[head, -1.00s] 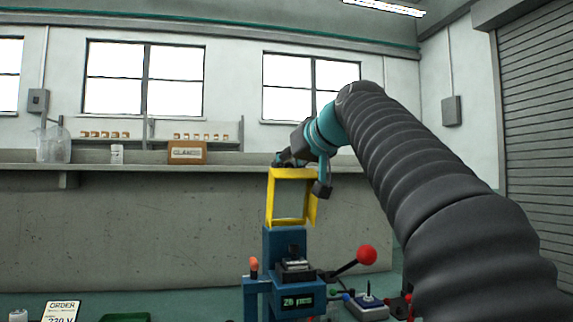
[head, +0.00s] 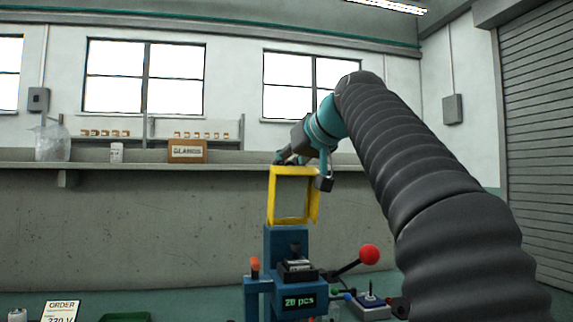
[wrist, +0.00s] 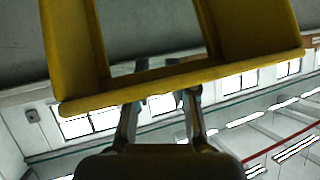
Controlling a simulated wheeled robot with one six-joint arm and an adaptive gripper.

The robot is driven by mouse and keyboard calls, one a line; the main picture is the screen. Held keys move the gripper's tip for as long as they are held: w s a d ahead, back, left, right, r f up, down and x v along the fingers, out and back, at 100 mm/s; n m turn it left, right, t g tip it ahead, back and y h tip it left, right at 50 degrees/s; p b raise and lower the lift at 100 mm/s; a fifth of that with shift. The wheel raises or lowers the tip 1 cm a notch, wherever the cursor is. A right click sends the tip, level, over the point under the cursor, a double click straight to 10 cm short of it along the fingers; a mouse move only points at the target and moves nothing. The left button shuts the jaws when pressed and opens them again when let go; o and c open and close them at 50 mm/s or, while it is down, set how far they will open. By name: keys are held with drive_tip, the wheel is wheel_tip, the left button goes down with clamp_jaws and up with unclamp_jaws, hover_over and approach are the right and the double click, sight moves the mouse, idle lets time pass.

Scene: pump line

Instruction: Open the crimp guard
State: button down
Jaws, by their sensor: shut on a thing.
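The crimp guard (head: 271,196) is a yellow open frame. It stands upright above the blue crimp press (head: 286,240) in the head view. In the wrist view the yellow guard (wrist: 180,82) fills the upper part, with its bar across the two fingers. My gripper (wrist: 163,97) is shut on the guard's top bar; its fingertips are partly hidden behind the bar. In the head view my gripper (head: 284,160) is at the guard's top edge, small and partly hidden by my wrist.
A lever with a red ball (head: 369,254) sticks out right of the press. A small control box (head: 371,308) stands at lower right. An order card (head: 60,311) and green tray (head: 125,317) lie at lower left. A shelf (head: 200,168) with a brown box (head: 187,151) runs behind.

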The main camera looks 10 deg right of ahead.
drive_tip(key=shift+w+d+f+g, duration=0.15)
drive_tip(key=shift+w+f+g, duration=0.3)
drive_tip(key=shift+g, duration=0.15)
idle(0.8)
drive_tip(key=shift+w+r, duration=0.1)
idle(1.6)
drive_tip(key=c, duration=1.2)
unclamp_jaws()
drive_tip(key=shift+c, duration=0.2)
drive_tip(key=shift+o, duration=1.1)
drive_tip(key=shift+w+d, duration=0.1)
drive_tip(key=shift+d, duration=0.1)
drive_tip(key=v, duration=1.2)
drive_tip(key=shift+s+a, duration=0.2)
drive_tip(key=shift+a, duration=0.05)
